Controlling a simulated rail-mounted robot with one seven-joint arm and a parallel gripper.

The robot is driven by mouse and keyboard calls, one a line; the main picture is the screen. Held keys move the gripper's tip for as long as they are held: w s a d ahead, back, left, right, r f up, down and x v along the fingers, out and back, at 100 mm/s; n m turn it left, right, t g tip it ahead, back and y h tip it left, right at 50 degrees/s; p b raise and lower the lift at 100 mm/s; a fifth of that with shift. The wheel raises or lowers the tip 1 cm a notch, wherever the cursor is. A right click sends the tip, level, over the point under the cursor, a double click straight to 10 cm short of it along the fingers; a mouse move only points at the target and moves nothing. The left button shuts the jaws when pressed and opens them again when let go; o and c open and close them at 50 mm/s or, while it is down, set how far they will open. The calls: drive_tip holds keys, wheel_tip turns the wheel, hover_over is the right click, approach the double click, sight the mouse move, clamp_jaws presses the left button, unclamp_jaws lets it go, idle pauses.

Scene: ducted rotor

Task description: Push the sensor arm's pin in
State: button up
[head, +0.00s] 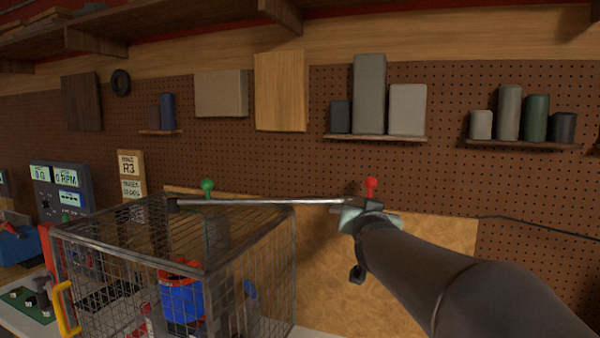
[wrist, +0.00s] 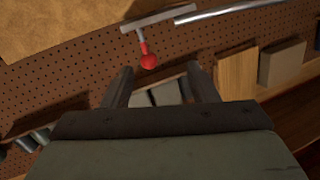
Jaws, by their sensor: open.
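The sensor arm (head: 265,202) is a thin metal rod running level from above the wire cage to a bracket at the right. Its pin has a red ball knob (head: 371,184) standing above the bracket. In the wrist view the red knob (wrist: 147,61) hangs on a short stem from a flat grey bar, with some stem showing. My gripper (wrist: 159,70) is open and empty, its fingers on either side of the knob's line of sight; I cannot tell how far off the knob is. In the head view my arm's end (head: 368,217) covers the fingers, just below the knob.
A wire cage (head: 170,262) with a yellow handle (head: 66,308) stands at left, holding a blue and red part (head: 182,298). A green knob (head: 207,186) stands behind it. A pegboard wall (head: 330,165) with shelves lies behind. A black cable (head: 540,225) runs along the right.

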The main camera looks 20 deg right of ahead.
wheel_tip(320, 180, up, 3)
drive_tip(key=d+m+h, duration=0.1)
drive_tip(key=d+h, duration=0.1)
drive_tip(key=d, duration=0.1)
drive_tip(key=b, duration=0.3)
approach(370, 195)
drive_tip(key=w+d+r, duration=0.2)
drive_tip(key=w+r, duration=0.1)
drive_tip(key=shift+w+d, duration=0.1)
drive_tip(key=shift+d, duration=0.15)
drive_tip(key=p+x, duration=0.4)
drive_tip(key=x, duration=0.4)
drive_tip(key=shift+w+r, duration=0.2)
drive_tip(key=shift+w+d, duration=0.15)
clamp_jaws()
wheel_tip(370, 195, down, 3)
drive_tip(key=b, duration=0.3)
drive_tip(key=shift+f, duration=0.2)
